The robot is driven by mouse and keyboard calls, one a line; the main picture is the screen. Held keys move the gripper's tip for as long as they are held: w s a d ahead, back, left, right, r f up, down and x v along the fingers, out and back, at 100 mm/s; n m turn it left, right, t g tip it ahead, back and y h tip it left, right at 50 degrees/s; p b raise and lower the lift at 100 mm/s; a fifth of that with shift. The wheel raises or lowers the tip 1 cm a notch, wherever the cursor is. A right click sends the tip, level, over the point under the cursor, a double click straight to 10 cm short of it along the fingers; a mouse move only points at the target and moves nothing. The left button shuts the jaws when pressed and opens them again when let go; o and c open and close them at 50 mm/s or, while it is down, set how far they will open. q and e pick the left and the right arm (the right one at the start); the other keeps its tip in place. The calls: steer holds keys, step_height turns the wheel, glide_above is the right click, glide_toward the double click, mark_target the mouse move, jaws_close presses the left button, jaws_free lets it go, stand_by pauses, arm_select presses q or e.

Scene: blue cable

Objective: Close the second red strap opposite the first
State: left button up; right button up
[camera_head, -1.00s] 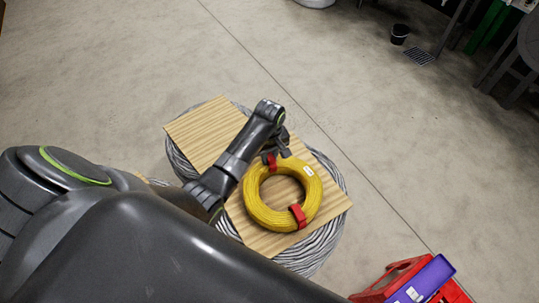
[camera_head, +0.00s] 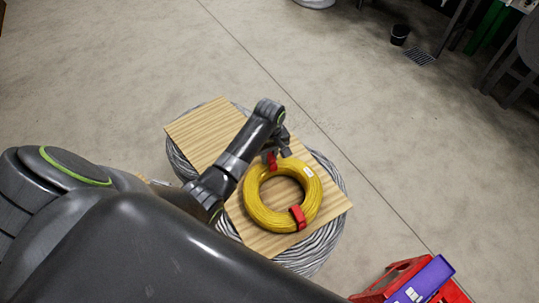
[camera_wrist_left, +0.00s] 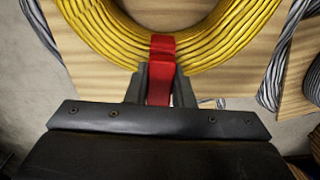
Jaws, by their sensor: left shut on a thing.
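A yellow cable coil (camera_head: 253,206) lies flat on a wooden board (camera_head: 206,133). One red strap (camera_head: 298,217) wraps the coil's near right side. The second red strap (camera_head: 270,161) is at the opposite, far left side of the coil, and shows large in the left wrist view (camera_wrist_left: 161,55). My left gripper (camera_head: 279,154) is at that far edge of the coil. In the left wrist view its fingers (camera_wrist_left: 159,88) are shut on the red strap, one on each side of its tail. My right gripper is not in view.
The board rests on a larger grey cable coil (camera_head: 318,259) on the concrete floor. A red crate (camera_head: 390,277) with a purple box (camera_head: 424,280) stands at the lower right. A black bucket (camera_head: 400,34) stands far off. The floor right of the board is clear.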

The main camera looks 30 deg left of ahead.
mark_target(269, 155)
arm_select(q)
steer(key=shift+f, duration=0.45)
stand_by(0.9)
steer(key=o, duration=1.2)
steer(key=shift+c, duration=0.2)
steer(key=shift+r, duration=0.1)
steer(key=shift+r, duration=3.45)
